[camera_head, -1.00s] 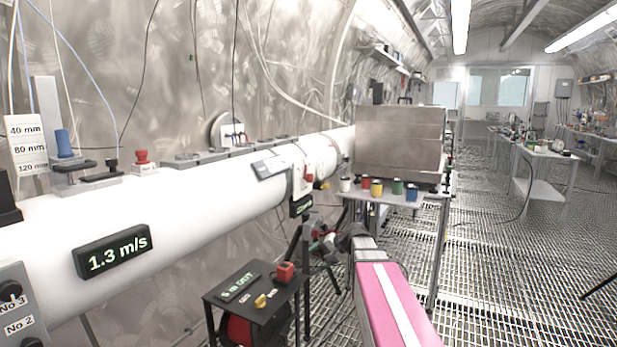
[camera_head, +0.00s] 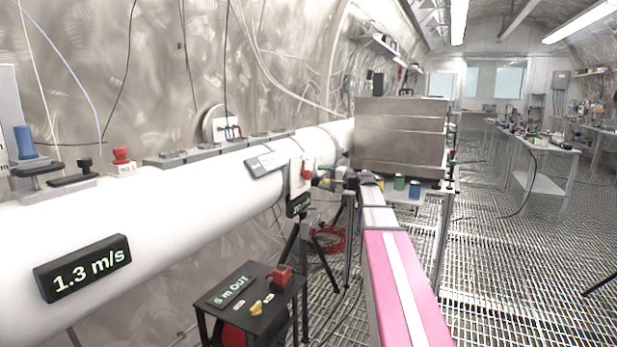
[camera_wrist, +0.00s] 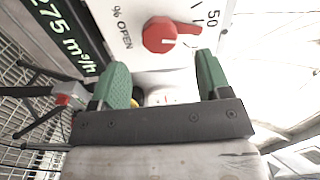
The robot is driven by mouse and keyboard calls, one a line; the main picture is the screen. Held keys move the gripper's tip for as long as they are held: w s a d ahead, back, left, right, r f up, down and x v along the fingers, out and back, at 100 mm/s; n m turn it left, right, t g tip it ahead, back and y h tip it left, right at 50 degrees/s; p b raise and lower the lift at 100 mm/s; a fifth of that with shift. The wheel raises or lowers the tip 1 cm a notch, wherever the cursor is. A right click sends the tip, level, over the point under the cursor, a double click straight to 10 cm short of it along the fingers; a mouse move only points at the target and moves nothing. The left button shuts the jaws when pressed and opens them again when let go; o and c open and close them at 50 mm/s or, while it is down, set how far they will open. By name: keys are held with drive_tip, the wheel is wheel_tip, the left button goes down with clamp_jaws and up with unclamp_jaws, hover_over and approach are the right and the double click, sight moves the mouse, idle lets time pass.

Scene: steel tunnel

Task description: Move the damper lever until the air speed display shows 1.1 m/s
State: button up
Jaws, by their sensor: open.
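The air speed display (camera_head: 83,269) on the white duct reads 1.3 m/s. The damper lever is red, on a white plate (camera_head: 296,180) farther along the duct. In the wrist view the red lever (camera_wrist: 170,34) points right, toward scale marks near "50", beside the words "% OPEN". My gripper (camera_wrist: 161,66) is open, with green finger pads. The lever lies just beyond the fingertips, between them in the picture; no contact shows.
A dark display (camera_wrist: 62,38) by the plate reads 275 m³/h. A black stand (camera_head: 246,290) with a red button is left of my arm. A bench (camera_head: 425,201) with steel boxes (camera_head: 400,135) stands behind the arm.

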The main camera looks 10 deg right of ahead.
sight(310, 175)
drive_tip(key=x, duration=0.6)
drive_tip(key=shift+w+a, duration=0.2)
